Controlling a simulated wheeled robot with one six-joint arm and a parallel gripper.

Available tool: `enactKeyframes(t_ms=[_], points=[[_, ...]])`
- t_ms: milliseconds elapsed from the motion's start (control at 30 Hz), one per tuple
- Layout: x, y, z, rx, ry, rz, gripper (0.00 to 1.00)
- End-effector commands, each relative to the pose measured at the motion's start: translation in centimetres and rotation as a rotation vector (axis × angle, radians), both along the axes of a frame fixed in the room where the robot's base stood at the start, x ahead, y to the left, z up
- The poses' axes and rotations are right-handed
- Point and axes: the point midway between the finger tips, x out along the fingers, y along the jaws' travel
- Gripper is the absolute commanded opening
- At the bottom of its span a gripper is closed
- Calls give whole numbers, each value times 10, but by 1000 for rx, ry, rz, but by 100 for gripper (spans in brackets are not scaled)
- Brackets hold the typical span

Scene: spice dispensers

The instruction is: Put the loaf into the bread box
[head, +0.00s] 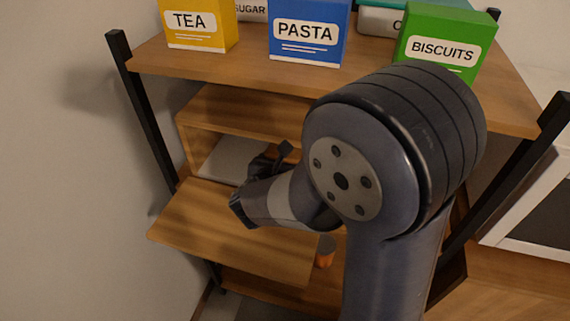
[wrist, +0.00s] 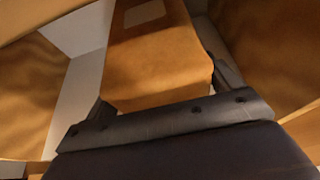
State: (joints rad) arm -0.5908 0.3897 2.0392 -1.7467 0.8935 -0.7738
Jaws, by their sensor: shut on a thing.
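The bread box (head: 240,105) is a wooden box on the shelf under the top board. Its front flap (head: 195,222) is folded down and lies open. My gripper (head: 266,165) is at the box's opening, above the inner edge of the flap. In the wrist view the loaf (wrist: 155,62), a brown block with a pale patch on its far part, is between the two fingers of my gripper (wrist: 165,92). The gripper is shut on it. Wooden sides and pale grey surfaces surround the loaf there. In the head view the loaf is hidden; I cannot tell whether it touches the box floor.
The top board (head: 165,60) carries the yellow tea box (head: 200,35), blue pasta box (head: 308,45) and green biscuits box (head: 445,50), with other containers behind. Black shelf posts (head: 145,100) stand at both sides. An orange cylinder (head: 325,253) stands below the flap's right end.

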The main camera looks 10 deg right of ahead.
Motion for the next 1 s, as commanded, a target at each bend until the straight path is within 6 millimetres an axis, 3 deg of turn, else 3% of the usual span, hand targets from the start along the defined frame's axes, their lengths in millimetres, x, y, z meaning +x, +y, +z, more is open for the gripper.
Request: enactKeyframes(t_ms=[233,267,400,767,1000], points=[[0,0,-3,0,-3,0,42],[0,0,-3,0,-1,0,88],[0,0,-3,0,-1,0,99],[-6,4,0,2,-2,2,100],[-40,19,17,2,-3,6,100]])
